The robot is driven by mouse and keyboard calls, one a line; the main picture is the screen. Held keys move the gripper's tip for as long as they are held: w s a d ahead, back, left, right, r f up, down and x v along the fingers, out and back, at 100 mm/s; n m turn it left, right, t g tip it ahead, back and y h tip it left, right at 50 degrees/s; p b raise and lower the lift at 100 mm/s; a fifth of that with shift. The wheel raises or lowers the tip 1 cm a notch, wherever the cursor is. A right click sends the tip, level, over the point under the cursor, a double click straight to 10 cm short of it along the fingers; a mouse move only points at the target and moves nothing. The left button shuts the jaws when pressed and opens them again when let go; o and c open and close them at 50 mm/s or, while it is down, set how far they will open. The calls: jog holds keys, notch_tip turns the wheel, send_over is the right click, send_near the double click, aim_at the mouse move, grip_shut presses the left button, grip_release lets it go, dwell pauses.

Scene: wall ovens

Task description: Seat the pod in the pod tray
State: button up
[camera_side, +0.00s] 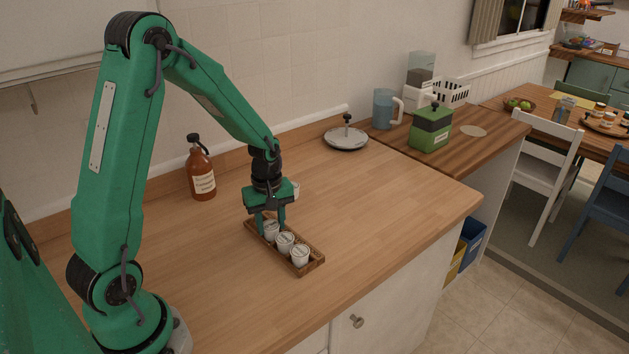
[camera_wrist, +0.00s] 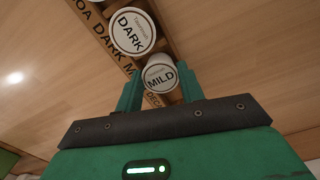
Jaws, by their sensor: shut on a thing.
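My gripper (camera_side: 272,227) points down over the left end of the wooden pod tray (camera_side: 313,267). It is shut on a white pod (camera_side: 271,231), whose lid reads MILD in the wrist view (camera_wrist: 160,78). The pod is upright or nearly so, in line with the tray's row. I cannot tell whether its base touches the tray floor. A pod labelled DARK (camera_wrist: 132,31) sits beside it in the tray, with another white pod (camera_side: 300,254) beyond. Lettering on the tray rim includes DARK and part of DECAF. The tray end under my gripper is hidden.
A brown bottle (camera_side: 202,170) stands left of my gripper near the wall. A white object (camera_side: 295,188) is partly hidden behind the gripper. A grey disc with a knob (camera_side: 346,138) and a green box (camera_side: 430,129) stand farther right. The counter right of the tray is clear.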

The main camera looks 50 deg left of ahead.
aim_at(271, 226)
jog(key=shift+f, duration=0.15)
jog(key=o, duration=0.9)
jog(key=shift+o, duration=0.2)
notch_tip(271, 226, up, 12)
dwell(0.3)
jog(key=shift+r, duration=0.25)
jog(key=s+d+r+m+t, duration=0.5)
jog(key=s+d+r+m, duration=0.4)
jog(key=s+d+m, duration=0.2)
jog(key=shift+s+d+r+m+t, duration=0.15)
jog(key=shift+s+d+m+t, duration=0.15)
jog(key=shift+s+m, duration=1.5)
